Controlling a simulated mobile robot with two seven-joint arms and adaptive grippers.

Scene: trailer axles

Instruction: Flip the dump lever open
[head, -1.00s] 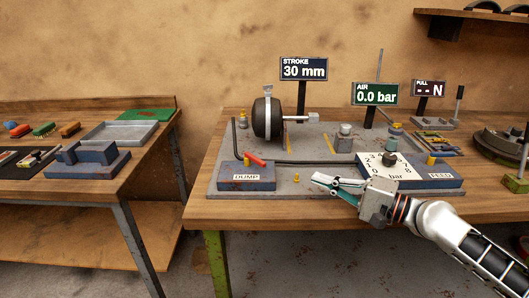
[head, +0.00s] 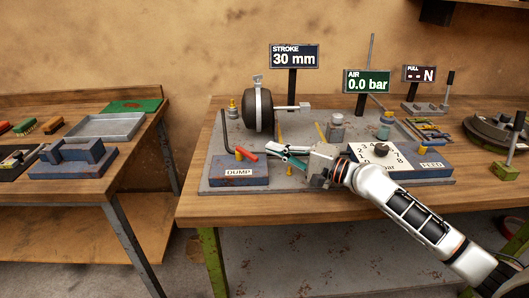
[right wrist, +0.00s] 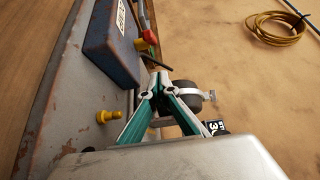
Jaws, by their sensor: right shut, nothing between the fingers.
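The dump lever (head: 247,153) is a short red handle on top of the blue-grey block labelled DUMP (head: 240,173), at the left front of the metal plate. It slants over the block's back part. In the right wrist view the red lever (right wrist: 149,36) shows at the top, beyond my fingers. My right gripper (head: 270,150) is shut and empty, with its tips just right of the lever. A small gap seems to remain; I cannot tell the exact depth. In the right wrist view its fingers (right wrist: 158,78) meet below the lever. My left gripper is not in view.
A black round chamber (head: 257,111) with a rod stands behind the lever. A yellow fitting (right wrist: 103,116) rises from the plate close to my right gripper. The dial block labelled FEED (head: 410,172) stands to the right, partly behind my arm. The AIR sign (head: 367,81) reads 0.0 bar.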

